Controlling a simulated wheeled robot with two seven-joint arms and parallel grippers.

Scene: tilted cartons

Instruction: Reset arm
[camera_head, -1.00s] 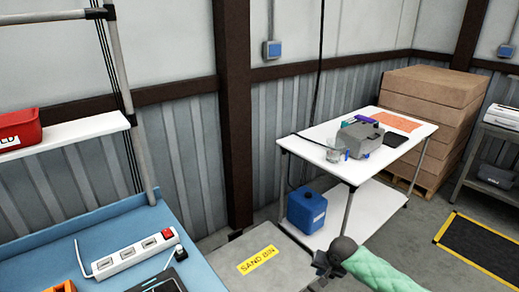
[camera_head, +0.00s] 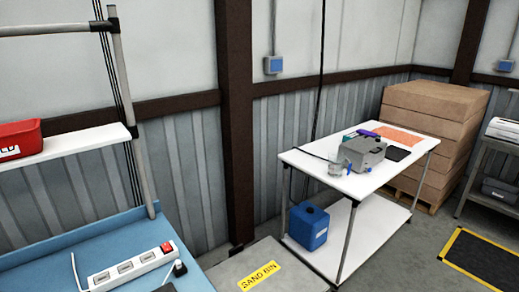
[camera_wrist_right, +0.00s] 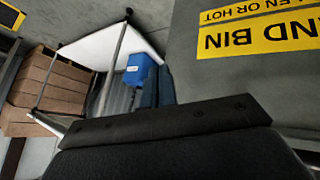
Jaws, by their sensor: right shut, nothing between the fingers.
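My right gripper (camera_wrist_right: 158,88) shows in the right wrist view, its dark fingers together and empty above its black mount. It is over the grey floor area beside the sand bin (camera_wrist_right: 235,85), touching nothing that I can see. The sand bin (camera_head: 245,272), grey with a yellow label, also shows at the bottom of the head view. Neither of my arms is in the head view now, and my left gripper is not in any view.
A blue workbench (camera_head: 95,245) with a white power strip (camera_head: 130,268) is at left, under a shelf with a red bin (camera_head: 20,139). A white table (camera_head: 350,182) holds a grey device (camera_head: 362,152). A blue canister (camera_head: 308,228) is on its lower shelf. Cartons (camera_head: 435,110) are stacked behind.

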